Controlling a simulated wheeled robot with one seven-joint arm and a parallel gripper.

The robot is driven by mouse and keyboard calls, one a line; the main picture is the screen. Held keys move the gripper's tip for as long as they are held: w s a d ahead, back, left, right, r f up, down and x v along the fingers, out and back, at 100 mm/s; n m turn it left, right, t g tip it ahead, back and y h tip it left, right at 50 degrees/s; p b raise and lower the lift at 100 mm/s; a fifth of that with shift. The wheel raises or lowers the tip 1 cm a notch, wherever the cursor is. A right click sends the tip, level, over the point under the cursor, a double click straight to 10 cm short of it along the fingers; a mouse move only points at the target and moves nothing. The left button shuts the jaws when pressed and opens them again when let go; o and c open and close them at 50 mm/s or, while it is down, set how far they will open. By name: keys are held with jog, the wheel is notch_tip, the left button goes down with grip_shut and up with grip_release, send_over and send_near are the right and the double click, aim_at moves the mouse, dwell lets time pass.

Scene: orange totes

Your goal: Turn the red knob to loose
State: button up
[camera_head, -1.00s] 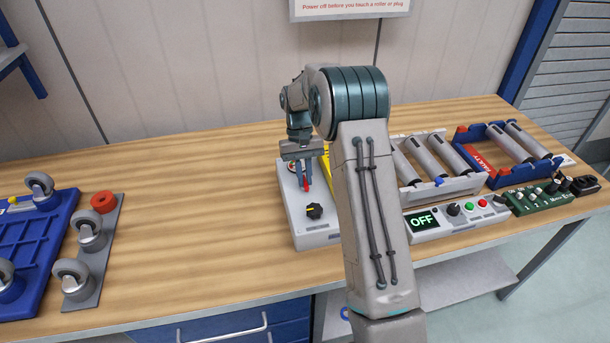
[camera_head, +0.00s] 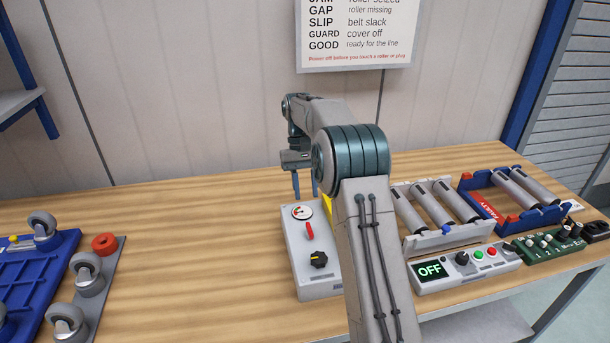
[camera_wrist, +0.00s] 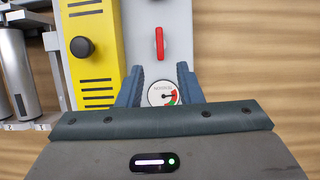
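The red knob (camera_head: 309,231) is a narrow red bar on top of a light grey box (camera_head: 323,285). In the wrist view the red knob (camera_wrist: 160,44) lies lengthwise up and down the picture. A round gauge (camera_wrist: 163,92) with green and red on its dial sits by it on the box; its lettering is too small to read. My gripper (camera_head: 304,190) is above the box's far end. Its two fingers are apart with nothing between them. In the wrist view my gripper (camera_wrist: 160,72) has its fingertips either side of the gauge's far edge, short of the red knob.
A black knob with a yellow pointer (camera_head: 318,259) is on the same box's near end. A yellow panel (camera_wrist: 91,55) adjoins the box. To the right stand a roller tray (camera_head: 448,238) and a control box reading OFF (camera_head: 430,270).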

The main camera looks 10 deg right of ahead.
jog(key=v, duration=0.4)
jog(key=shift+r, duration=0.1)
dwell(0.3)
jog(key=s+r+t, duration=0.2)
jog(key=s+r, duration=0.2)
jog(key=s, duration=0.4)
jog(key=s+r+t, duration=0.2)
jog(key=s+r, duration=0.2)
jog(key=s, duration=0.4)
jog(key=s+f+t, duration=0.2)
jog(key=s+f, duration=0.1)
jog(key=s, duration=0.6)
jog(key=s+f+t, duration=0.1)
jog(key=s+f, duration=0.2)
jog(key=s, duration=0.6)
jog(key=shift+a+f+t, duration=0.25)
jog(key=shift+t, duration=0.15)
